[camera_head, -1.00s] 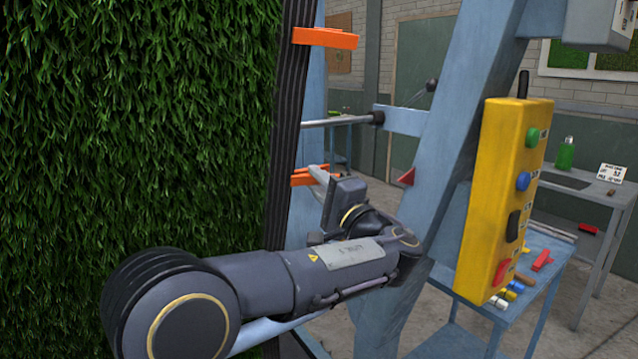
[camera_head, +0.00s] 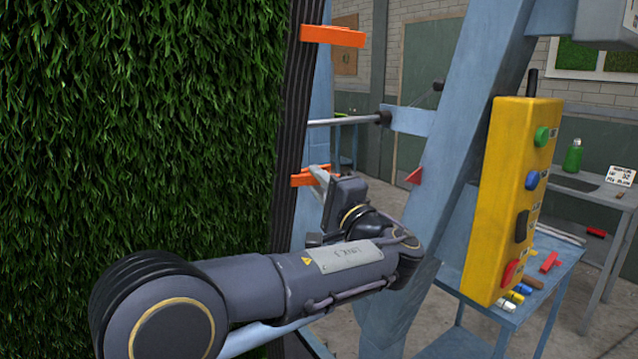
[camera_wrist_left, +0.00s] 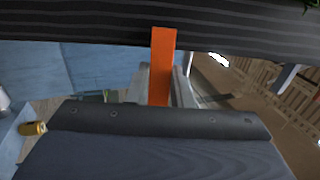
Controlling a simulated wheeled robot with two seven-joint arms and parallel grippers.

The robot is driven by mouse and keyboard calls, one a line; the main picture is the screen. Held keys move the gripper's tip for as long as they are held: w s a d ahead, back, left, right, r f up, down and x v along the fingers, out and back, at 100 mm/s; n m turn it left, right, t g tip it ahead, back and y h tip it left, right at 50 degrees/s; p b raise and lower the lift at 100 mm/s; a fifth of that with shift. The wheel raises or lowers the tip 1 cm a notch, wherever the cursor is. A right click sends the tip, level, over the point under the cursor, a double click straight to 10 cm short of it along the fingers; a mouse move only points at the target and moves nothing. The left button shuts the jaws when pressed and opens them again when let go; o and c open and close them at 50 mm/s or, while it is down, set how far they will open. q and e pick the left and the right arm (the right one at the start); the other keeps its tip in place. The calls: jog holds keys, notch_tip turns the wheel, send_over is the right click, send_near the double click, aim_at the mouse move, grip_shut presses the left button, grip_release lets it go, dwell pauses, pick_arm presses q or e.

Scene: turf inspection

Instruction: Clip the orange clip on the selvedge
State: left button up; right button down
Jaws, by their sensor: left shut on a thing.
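An orange clip (camera_head: 306,180) is at the black ribbed selvedge (camera_head: 288,130) on the right edge of the green turf (camera_head: 130,120). My left gripper (camera_head: 322,177) is shut on this clip. In the left wrist view the clip (camera_wrist_left: 163,65) sticks out from between the fingers (camera_wrist_left: 160,85), and its far end overlaps the dark striped selvedge (camera_wrist_left: 80,20). I cannot tell whether its jaws grip the edge. A second orange clip (camera_head: 332,36) sits higher on the selvedge. My right gripper is not in view.
A blue frame post (camera_head: 450,130) and a yellow control box (camera_head: 512,200) with coloured buttons stand right of my left arm. A metal rod (camera_head: 345,121) runs behind the selvedge. A blue side table (camera_head: 530,290) holds small coloured items.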

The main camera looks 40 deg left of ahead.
pick_arm(q)
jog(key=shift+s+a+b, duration=0.35)
jog(key=shift+s, duration=0.35)
jog(key=shift+f, duration=0.1)
dwell(0.7)
dwell(0.4)
jog(key=o, duration=0.9)
jog(key=shift+d, duration=0.15)
jog(key=shift+s, duration=0.1)
